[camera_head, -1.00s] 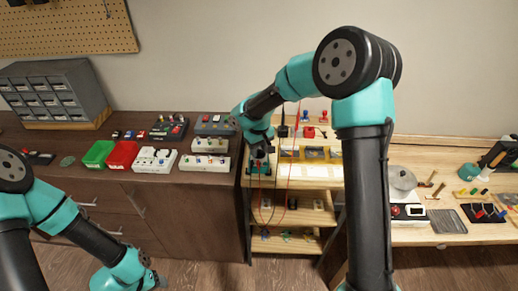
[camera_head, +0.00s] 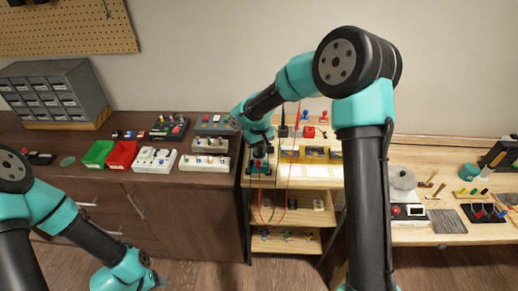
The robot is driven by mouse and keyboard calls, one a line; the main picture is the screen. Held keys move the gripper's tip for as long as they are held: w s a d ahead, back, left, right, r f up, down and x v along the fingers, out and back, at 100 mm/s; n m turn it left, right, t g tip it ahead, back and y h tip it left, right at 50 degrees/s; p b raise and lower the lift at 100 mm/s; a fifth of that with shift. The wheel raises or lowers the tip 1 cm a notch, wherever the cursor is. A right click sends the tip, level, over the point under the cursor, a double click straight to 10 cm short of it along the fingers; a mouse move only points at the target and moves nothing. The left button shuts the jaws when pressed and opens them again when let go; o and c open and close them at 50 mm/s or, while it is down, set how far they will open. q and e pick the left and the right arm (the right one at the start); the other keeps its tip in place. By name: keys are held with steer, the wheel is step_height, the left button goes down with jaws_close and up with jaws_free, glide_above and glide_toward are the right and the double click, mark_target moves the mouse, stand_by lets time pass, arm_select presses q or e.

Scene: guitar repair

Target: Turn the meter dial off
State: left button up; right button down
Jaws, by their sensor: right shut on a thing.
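The meter (camera_head: 252,169) is a small dark teal unit at the left end of the wooden shelf unit's upper level. My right gripper (camera_head: 259,163) points down onto it and is shut on its dial, which the gripper hides. The dial's pointer position cannot be read. Thin red and dark leads (camera_head: 289,178) hang in front of the shelf by the meter. My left gripper (camera_head: 158,281) is low at the lower left, in front of the cabinet and far from the meter. Its fingers are too small and dark to read.
Yellow-and-dark boxes (camera_head: 313,152) stand right of the meter. Green (camera_head: 97,153) and red (camera_head: 122,154) bins and white blocks (camera_head: 204,163) sit on the dark cabinet to the left. A workbench (camera_head: 440,238) with tools is at right. My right arm's upright link covers part of the shelf unit.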

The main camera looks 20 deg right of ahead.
steer(key=shift+m, duration=3.2)
steer(key=c, duration=1.1)
jaws_free()
steer(key=shift+c, duration=0.2)
steer(key=shift+r, duration=0.1)
step_height(320, 180, up, 17)
steer(key=shift+r, duration=0.15)
